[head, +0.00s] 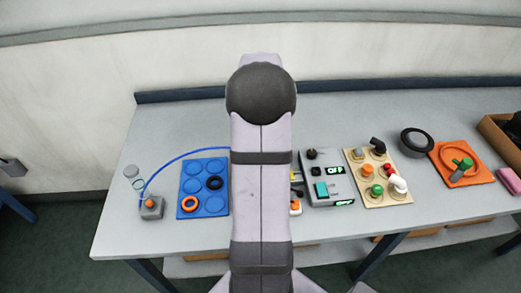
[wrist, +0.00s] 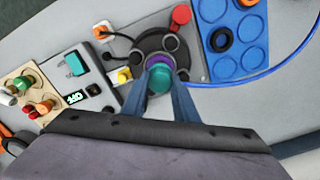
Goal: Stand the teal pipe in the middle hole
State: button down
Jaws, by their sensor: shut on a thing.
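My gripper (wrist: 159,76) is shut on the teal pipe (wrist: 160,80), seen from above in the wrist view as a round teal top between the two blue-grey fingers. A purple ring or collar (wrist: 158,60) shows just beyond the pipe's top. Below is a dark round fixture (wrist: 155,44) with several grey-rimmed round openings around it. The pipe's lower end and the middle hole are hidden, so I cannot tell whether the pipe is in the hole. In the head view my arm covers the gripper, pipe and fixture.
A red-topped part (wrist: 181,14) stands close beside the fixture. A grey control box (head: 325,178) and a tan board of fittings (head: 356,189) are to the right in the head view.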

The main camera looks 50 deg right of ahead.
jog(key=shift+f, duration=1.25)
dwell(1.7)
jog(key=shift+c, duration=2.2)
grip_release()
jog(key=shift+r, duration=0.1)
jog(key=shift+r+p, duration=2.9)
jog(key=shift+r, duration=0.55)
